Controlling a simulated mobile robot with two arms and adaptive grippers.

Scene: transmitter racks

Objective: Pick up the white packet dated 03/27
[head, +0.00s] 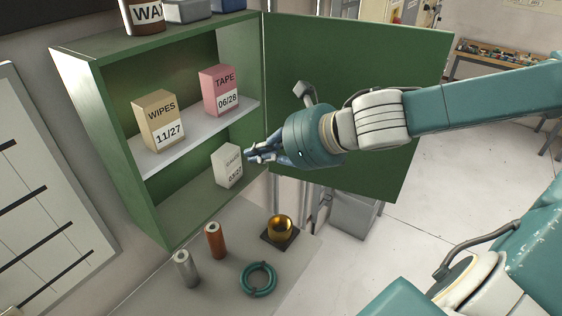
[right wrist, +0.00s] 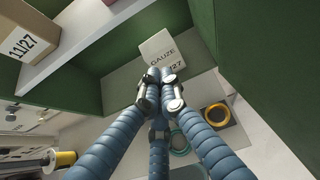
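The white packet (head: 227,167), marked GAUZE and 03/27, stands upright on the lower level of the green cabinet. It also shows in the right wrist view (right wrist: 160,48), just beyond my fingertips, which hide its lower part. My right gripper (head: 252,154) reaches in from the right, its fingertips close to the packet's right side. In the right wrist view its blue ribbed fingers (right wrist: 161,88) converge toward the packet. I cannot tell whether they touch it or how far apart the tips are. My left gripper is not in view.
The upper shelf (head: 190,133) holds a tan WIPES 11/27 box (head: 158,121) and a pink TAPE 06/28 box (head: 219,90). The open cabinet door (head: 390,60) stands behind my right arm.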

